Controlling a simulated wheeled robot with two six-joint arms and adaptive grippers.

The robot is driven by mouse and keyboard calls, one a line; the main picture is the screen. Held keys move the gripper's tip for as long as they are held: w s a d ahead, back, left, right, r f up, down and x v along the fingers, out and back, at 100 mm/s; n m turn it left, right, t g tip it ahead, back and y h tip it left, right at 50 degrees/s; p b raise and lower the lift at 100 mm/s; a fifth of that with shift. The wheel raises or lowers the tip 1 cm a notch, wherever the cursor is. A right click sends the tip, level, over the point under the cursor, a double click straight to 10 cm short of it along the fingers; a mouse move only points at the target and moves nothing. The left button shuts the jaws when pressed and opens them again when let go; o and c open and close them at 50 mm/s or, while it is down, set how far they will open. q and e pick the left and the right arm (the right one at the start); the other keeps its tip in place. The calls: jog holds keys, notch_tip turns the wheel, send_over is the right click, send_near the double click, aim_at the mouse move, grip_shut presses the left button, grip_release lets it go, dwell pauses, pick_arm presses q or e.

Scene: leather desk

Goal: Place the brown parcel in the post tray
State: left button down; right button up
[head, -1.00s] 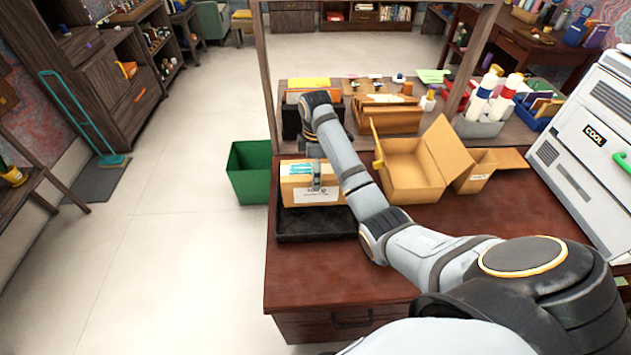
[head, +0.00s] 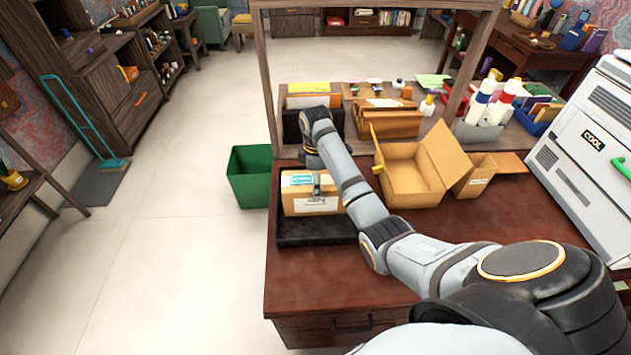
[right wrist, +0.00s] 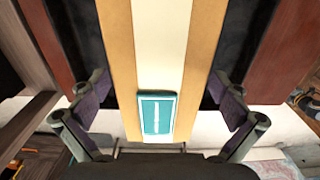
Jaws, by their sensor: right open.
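The brown parcel (head: 311,206) is a cardboard box with a pale strip, a teal label and a white label on its front. It sits upright in the black post tray (head: 315,240) at the left end of the desk. My right gripper (head: 316,184) is at the top of the parcel, partly hidden by its own arm. In the right wrist view, the open fingers of the right gripper (right wrist: 162,120) stand on either side of the parcel (right wrist: 115,60), with gaps visible. My left gripper is not in view.
An open cardboard box (head: 412,180) stands right of my arm, with a smaller box (head: 474,176) beside it. A green bin (head: 250,178) stands on the floor left of the desk. A shelf with folders and bottles runs along the back. The desk front (head: 340,285) is clear.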

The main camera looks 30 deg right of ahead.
jog(key=shift+r, duration=0.3)
notch_tip(320, 180, up, 4)
jog(key=shift+w+r+p, duration=0.1)
jog(key=shift+p, duration=0.25)
notch_tip(320, 180, up, 8)
jog(key=p, duration=0.7)
jog(key=shift+f, duration=0.25)
